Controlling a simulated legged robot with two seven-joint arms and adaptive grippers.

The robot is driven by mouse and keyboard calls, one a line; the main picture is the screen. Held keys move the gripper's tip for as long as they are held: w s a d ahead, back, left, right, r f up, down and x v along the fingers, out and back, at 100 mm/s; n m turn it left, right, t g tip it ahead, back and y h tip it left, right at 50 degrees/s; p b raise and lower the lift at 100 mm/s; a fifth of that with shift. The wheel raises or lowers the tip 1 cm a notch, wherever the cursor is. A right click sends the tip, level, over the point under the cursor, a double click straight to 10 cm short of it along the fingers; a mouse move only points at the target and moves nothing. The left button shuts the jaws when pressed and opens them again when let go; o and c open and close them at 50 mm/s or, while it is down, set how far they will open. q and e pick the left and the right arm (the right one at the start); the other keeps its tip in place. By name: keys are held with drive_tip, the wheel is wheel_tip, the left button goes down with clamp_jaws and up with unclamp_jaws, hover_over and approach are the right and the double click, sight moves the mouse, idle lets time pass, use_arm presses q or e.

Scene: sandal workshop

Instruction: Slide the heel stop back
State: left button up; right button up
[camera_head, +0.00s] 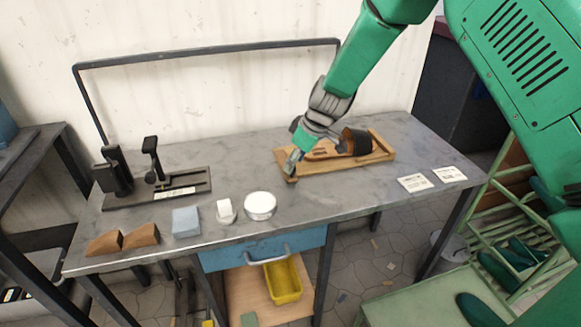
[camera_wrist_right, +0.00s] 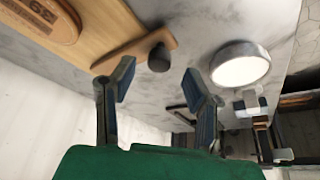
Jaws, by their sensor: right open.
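A wooden board (camera_head: 376,156) lies toward the back of the grey table, with a sandal sole (camera_head: 322,152) and a dark curved strap piece (camera_head: 357,141) on it. The sole also shows in the right wrist view (camera_wrist_right: 40,20). A wooden bar (camera_wrist_right: 133,47) with a dark round knob (camera_wrist_right: 159,57) is at the board's near end; I cannot tell if it is the heel stop. My right gripper (camera_head: 292,163) is over the board's left end. In the wrist view it (camera_wrist_right: 160,80) is open and empty, the knob showing between and beyond its fingertips. My left gripper is not in view.
A black fixture (camera_head: 190,186) with upright posts stands left. A dark frame (camera_head: 210,53) rises behind.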

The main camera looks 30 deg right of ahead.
drive_tip(key=v, duration=0.9)
drive_tip(key=shift+a, duration=0.2)
